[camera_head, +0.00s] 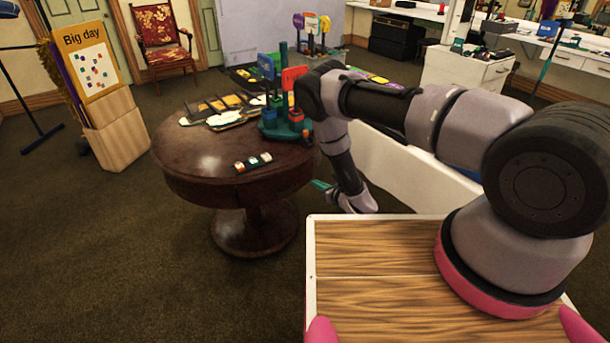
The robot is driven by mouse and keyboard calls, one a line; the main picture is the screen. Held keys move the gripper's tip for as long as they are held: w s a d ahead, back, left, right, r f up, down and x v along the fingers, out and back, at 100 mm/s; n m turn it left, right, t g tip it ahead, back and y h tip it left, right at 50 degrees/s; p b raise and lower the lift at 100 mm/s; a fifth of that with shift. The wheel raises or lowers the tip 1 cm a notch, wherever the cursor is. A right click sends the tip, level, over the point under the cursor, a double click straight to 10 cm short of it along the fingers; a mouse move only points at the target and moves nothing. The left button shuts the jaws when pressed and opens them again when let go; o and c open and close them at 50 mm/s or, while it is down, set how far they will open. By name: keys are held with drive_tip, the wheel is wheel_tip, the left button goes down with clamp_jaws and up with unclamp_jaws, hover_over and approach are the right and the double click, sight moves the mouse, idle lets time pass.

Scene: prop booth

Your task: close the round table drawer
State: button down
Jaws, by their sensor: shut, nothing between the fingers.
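The round table (190,150) is dark polished wood on a thick pedestal and stands left of centre. Its curved apron (215,190) faces me. I cannot make out a drawer front or an open gap, and my arm hides part of the table's right side. My gripper (317,185) hangs low just right of the table's edge, below the top. Its teal fingers are shut with nothing between them and point left toward the table. I cannot tell whether they touch it.
Small blocks (253,162), flat cards (215,105) and a teal stand (272,126) with colored signs sit on the tabletop. A box with a "Big day" sign (88,55) stands left. A red-patterned chair (162,45) is behind. Carpet (130,250) in front is clear.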

approach(298, 172)
drive_tip(key=x, duration=0.5)
drive_tip(key=shift+w+a, duration=0.45)
drive_tip(key=shift+w, duration=0.15)
